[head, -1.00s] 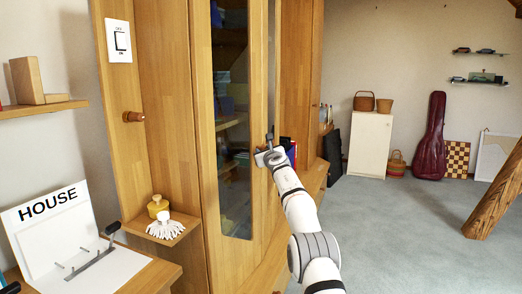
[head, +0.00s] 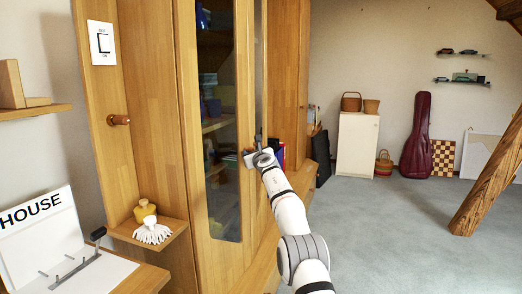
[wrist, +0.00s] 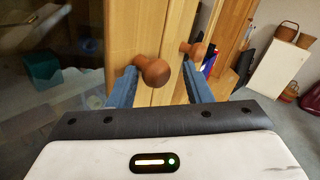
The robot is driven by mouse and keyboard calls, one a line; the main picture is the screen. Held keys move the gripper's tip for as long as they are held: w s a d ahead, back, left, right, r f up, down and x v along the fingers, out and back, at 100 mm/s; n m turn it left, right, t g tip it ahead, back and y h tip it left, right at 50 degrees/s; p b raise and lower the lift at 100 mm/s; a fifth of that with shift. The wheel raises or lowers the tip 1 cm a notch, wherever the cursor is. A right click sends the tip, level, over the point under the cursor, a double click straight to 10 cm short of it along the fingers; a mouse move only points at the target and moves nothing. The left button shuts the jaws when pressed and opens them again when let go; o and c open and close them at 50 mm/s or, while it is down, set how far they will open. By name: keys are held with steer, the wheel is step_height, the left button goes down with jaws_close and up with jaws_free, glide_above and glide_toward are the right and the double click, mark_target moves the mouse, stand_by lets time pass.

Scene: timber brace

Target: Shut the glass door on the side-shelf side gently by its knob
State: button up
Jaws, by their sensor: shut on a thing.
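The glass door on the side-shelf side (head: 186,150) is a tall wooden frame around a dark pane. Its round brown knob (wrist: 152,70) sits between the blue fingers of my gripper (wrist: 160,88) in the wrist view. My gripper is shut on this knob, and in the head view my gripper (head: 257,157) is at the door's right edge. The door's edge lies close to the neighbouring door, which has its own brown knob (wrist: 196,50). I cannot tell whether the door is fully shut.
A wooden peg (head: 119,120) and a light switch (head: 102,43) are above. A slanted timber (head: 490,180) stands at right. The carpet between is clear.

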steer(key=b+v, duration=0.7)
steer(key=b, duration=0.6)
steer(key=shift+s, duration=0.4)
